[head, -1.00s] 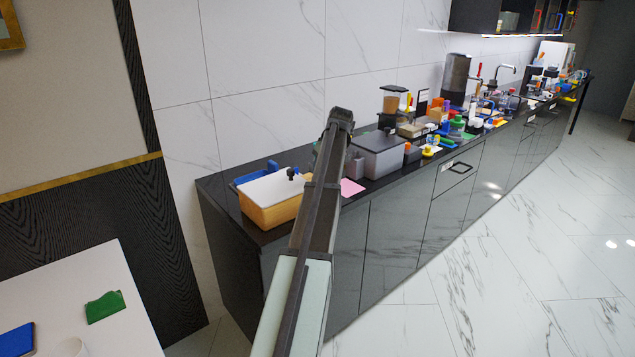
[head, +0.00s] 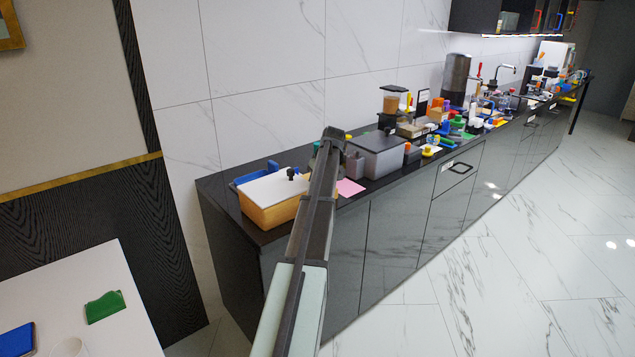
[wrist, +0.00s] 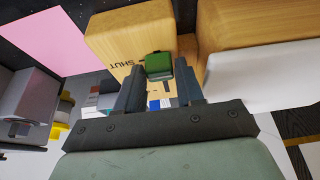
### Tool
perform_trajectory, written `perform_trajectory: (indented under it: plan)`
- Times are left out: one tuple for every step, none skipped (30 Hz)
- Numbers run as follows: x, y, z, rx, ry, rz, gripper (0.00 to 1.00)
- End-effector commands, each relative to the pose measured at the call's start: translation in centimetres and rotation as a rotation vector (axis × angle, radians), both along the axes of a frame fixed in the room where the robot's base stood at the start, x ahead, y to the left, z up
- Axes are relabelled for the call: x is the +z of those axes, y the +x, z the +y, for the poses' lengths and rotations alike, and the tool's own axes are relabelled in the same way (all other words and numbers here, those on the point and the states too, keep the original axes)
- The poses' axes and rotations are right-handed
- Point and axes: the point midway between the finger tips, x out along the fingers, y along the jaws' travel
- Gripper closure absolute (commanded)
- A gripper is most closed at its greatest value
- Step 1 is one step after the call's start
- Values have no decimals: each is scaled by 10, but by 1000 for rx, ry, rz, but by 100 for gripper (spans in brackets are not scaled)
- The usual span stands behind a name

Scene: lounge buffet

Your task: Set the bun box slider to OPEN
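A wooden box marked SHUT (wrist: 112,40) fills the upper left of the wrist view, with the lettering upside down. My gripper (wrist: 160,72) is open, with one dark finger on each side of the knob. I cannot tell whether either finger touches it. In the head view my arm (head: 320,200) hides most of this box, the knob and my fingertips. No OPEN mark is visible.
A wooden box with a white lid (head: 275,190) stands left of my arm, close to my right finger in the wrist view. A pink sheet (head: 350,187) and a grey lidded bin (head: 378,158) lie to the right. The counter's far right is crowded.

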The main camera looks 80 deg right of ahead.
Motion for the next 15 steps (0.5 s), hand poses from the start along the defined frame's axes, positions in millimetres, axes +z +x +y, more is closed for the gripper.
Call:
perform_trajectory:
  plan:
    - [0, 0, 0, 0, 0, 0, 68]
    - [0, 0, 0, 0, 0, 0, 71]
    - [0, 0, 0, 0, 0, 0, 75]
    - [0, 0, 0, 0, 0, 0, 78]
    - [0, 0, 0, 0, 0, 0, 80]
    - [0, 0, 0, 0, 0, 0, 84]
    - [0, 0, 0, 0, 0, 0, 87]
    - [0, 0, 0, 0, 0, 0, 90]
    - [0, 0, 0, 0, 0, 0, 94]
    - [0, 0, 0, 0, 0, 0, 97]
    - [0, 0, 0, 0, 0, 0, 100]
    - [0, 0, 0, 0, 0, 0, 100]
    - [0, 0, 0, 0, 0, 0, 100]
    - [0, 0, 0, 0, 0, 0, 100]
    - [0, 0, 0, 0, 0, 0, 100]
